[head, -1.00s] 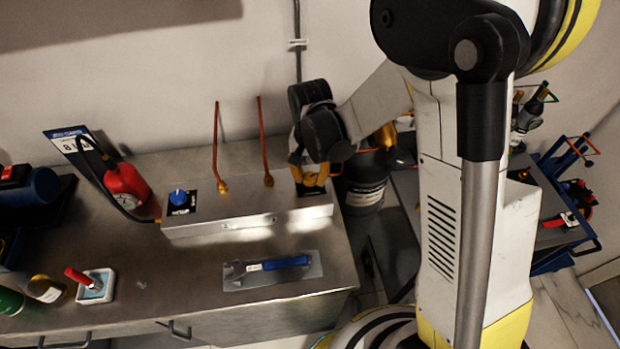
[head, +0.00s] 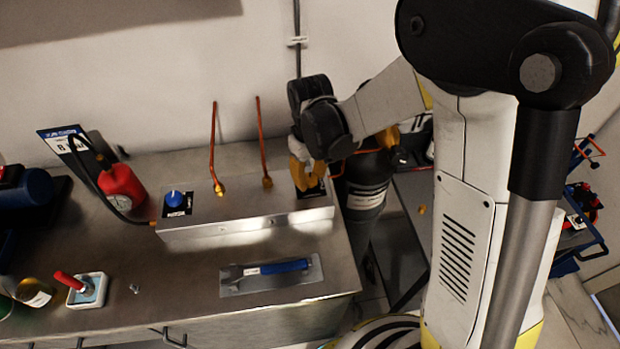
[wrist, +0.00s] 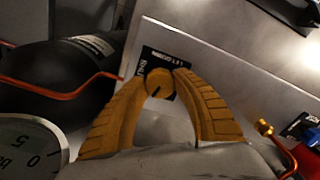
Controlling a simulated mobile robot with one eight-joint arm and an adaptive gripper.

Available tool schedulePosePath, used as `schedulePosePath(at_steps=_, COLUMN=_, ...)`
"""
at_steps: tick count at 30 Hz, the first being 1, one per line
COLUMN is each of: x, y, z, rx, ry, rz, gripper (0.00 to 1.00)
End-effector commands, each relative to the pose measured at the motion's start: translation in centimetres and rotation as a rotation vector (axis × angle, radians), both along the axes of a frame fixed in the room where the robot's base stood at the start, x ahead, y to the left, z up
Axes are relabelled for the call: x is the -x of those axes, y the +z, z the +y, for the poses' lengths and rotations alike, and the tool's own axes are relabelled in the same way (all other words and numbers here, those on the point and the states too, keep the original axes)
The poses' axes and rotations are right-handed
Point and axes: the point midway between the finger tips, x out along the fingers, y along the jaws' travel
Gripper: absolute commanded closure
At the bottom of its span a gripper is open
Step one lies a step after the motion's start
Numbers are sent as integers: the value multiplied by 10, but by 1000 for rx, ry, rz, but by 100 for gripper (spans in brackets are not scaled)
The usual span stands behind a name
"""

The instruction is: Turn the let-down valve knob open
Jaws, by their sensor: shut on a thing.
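The let-down valve knob (wrist: 159,82) shows in the wrist view as a small round yellow knob with a dark pointer mark. It sits on a black label plate (wrist: 150,60) on the metal box. My gripper (wrist: 160,84) has its two yellow ribbed fingers on either side of the knob and is shut on it. In the head view my gripper (head: 306,180) is at the right end of the metal box (head: 240,222), and its fingers hide the knob there.
A blue knob (head: 174,199) is on the box's left end, with two copper tubes (head: 213,150) between. A blue-handled tool (head: 285,267) lies in front. A dark cylinder (head: 366,190) stands right of the bench.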

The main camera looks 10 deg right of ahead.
Motion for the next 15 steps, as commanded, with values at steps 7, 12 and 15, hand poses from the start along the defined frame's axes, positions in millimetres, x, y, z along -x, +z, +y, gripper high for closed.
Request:
schedulePosePath(at_steps=7, x=0, y=-1, z=0, rx=0, ry=148, rz=0, gripper=98)
schedulePosePath(at_steps=12, x=0, y=0, z=0, rx=0, ry=209, rz=0, gripper=98)
schedulePosePath(at_steps=15, x=0, y=0, z=0, rx=0, ry=230, rz=0, gripper=98)
